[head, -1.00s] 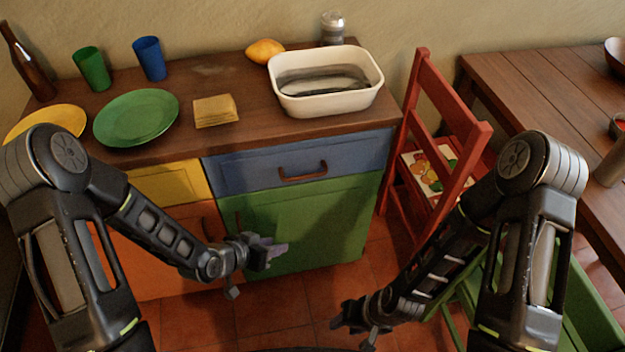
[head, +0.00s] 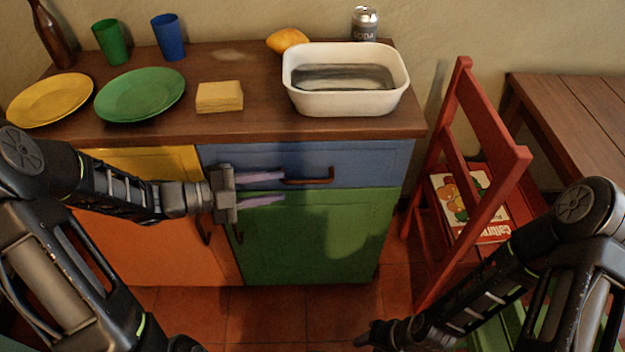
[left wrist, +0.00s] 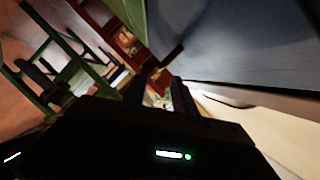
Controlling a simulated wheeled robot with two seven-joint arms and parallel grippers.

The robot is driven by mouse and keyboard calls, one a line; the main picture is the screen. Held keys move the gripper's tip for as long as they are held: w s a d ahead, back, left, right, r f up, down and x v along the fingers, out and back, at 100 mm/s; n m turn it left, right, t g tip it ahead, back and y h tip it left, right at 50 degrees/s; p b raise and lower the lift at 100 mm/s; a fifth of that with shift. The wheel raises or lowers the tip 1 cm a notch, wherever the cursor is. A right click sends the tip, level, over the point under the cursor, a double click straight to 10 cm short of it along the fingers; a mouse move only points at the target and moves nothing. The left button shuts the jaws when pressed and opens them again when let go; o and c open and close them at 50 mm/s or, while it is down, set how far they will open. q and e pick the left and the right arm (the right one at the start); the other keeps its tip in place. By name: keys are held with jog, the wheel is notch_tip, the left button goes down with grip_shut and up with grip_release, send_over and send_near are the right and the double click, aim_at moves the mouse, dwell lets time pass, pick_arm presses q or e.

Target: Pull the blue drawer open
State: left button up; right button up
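The blue drawer (head: 370,165) is shut, at the top right of the cabinet under the wooden top. Its dark brown handle (head: 309,181) runs level across its front. My left gripper (head: 284,187) is open and empty, its two pale fingers apart, one above the other, pointing right just left of the handle. In the left wrist view, the blue front (left wrist: 235,40) fills the upper right, and a dark bar that looks like the handle (left wrist: 172,57) lies just beyond the fingers (left wrist: 158,92). My right gripper (head: 368,338) is low at the bottom; its fingers are unclear.
Below the drawer is a green door (head: 315,240), left of it a yellow drawer (head: 150,160) and orange door (head: 150,235). A white basin (head: 345,103) stands on top. A red chair (head: 470,150) stands right of the cabinet. The floor in front is clear.

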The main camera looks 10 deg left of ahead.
aim_at(299, 183)
pick_arm(q)
jog(key=shift+b+x, duration=0.35)
jog(key=shift+x, duration=3.55)
grip_shut()
